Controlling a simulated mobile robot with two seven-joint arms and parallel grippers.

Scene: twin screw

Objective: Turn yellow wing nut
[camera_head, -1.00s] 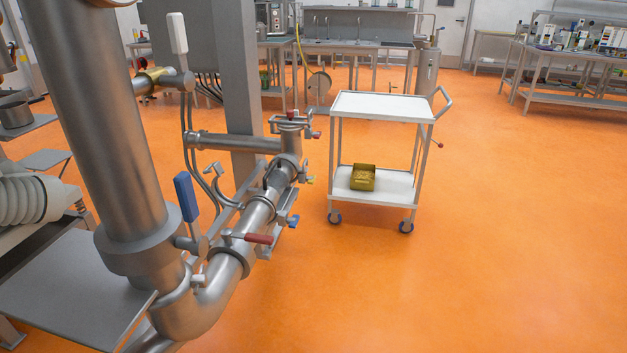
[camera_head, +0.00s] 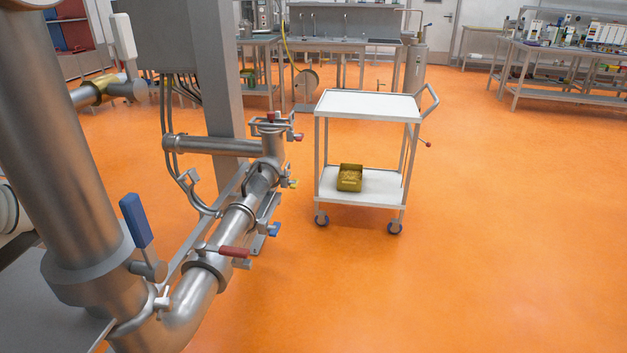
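The yellow wing nut (camera_head: 293,184) is a small piece on the right side of the steel pipe run, near its upright end and left of the white cart. A blue wing nut (camera_head: 274,230) sits lower on the same pipe, and a red one (camera_head: 298,137) sits at its top end. Neither of my grippers is in view, and nothing touches the yellow wing nut. It is too small here to tell its exact angle.
A red-handled valve (camera_head: 234,252) and a blue lever (camera_head: 135,220) stick out from the pipes. A white two-shelf cart (camera_head: 366,104) with a yellow box (camera_head: 349,178) on its lower shelf stands right of the pipe. The orange floor (camera_head: 480,260) at the right is clear.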

